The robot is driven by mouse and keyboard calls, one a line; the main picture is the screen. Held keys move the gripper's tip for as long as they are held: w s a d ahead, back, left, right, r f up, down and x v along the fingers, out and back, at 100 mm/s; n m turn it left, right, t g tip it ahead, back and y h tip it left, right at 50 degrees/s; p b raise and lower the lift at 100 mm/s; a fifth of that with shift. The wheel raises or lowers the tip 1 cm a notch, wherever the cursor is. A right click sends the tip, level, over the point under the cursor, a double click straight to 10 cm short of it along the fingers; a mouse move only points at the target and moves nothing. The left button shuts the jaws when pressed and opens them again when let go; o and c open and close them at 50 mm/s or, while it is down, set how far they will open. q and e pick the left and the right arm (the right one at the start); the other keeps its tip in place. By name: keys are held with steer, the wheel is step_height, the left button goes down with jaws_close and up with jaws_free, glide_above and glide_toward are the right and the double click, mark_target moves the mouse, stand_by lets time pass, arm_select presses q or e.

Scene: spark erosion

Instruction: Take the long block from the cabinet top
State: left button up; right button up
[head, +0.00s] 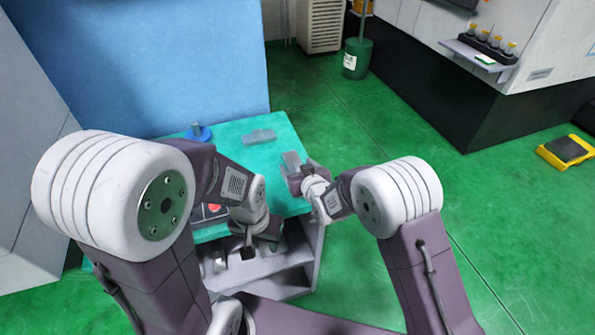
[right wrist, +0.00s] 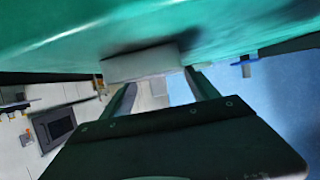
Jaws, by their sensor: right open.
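A pale grey long block (head: 291,160) lies on the teal cabinet top (head: 235,140) near its right edge. My right gripper (head: 295,174) is open at the near end of this block. In the right wrist view the cabinet top (right wrist: 60,45) is at the top of the picture, and the grey block (right wrist: 143,64) shows at the tips of the open fingers (right wrist: 158,88). I cannot tell whether the fingers touch it. My left gripper (head: 248,250) hangs lower, in front of the open cabinet; its jaws are too small to read.
A second grey block (head: 259,136) lies farther back on the top, with a blue item (head: 198,132) to its left. A blue wall panel (head: 150,60) stands behind. The cabinet's open shelf (head: 285,262) holds grey parts.

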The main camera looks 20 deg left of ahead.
mark_target(297, 164)
jaws_close()
steer(key=shift+r, duration=0.1)
step_height(297, 164, up, 10)
steer(key=shift+p, duration=0.5)
steer(key=shift+w+a, duration=0.1)
